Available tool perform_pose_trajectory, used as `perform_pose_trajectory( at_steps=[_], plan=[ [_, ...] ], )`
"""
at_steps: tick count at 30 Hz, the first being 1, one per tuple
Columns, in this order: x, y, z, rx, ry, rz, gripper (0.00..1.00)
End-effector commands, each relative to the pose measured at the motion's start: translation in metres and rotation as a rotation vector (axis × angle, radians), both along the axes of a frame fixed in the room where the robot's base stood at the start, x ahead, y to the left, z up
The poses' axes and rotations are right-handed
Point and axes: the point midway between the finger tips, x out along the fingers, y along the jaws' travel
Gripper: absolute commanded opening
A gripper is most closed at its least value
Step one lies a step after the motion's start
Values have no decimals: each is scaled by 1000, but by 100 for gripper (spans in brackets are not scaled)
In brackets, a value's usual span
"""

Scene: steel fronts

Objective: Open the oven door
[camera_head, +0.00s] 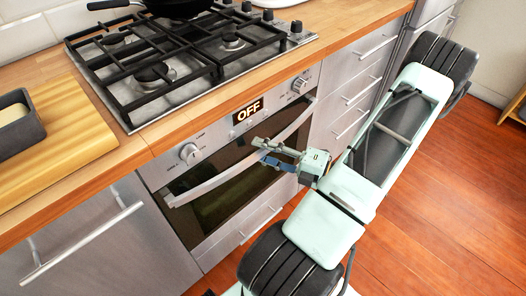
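The oven door (217,206) is a dark glass panel in a steel front below the hob, and it looks closed. Its long curved silver handle (208,187) runs across the top of the door. My gripper (264,151) is at the handle, a little right of its middle. Its two fingers are a little apart and overlap the bar in the picture. I cannot tell whether they are closed on the bar or only around it. My gripper hides a short part of the handle and some of the door's right side.
The control panel has an OFF display (248,111) and two knobs. A gas hob (185,58) with a dark pan sits above. Steel drawers (355,85) stand to the right and a cabinet with a bar handle (85,243) to the left. Wooden floor (440,220) lies open at right.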

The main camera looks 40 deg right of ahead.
Motion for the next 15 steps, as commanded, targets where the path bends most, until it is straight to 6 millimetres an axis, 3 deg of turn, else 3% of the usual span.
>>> perform_pose_trajectory(
  at_steps=[6, 15],
  plan=[
    [0, 0, 0, 0, 0, 0, 35],
    [0, 0, 0, 0, 0, 1, 2]
  ],
)
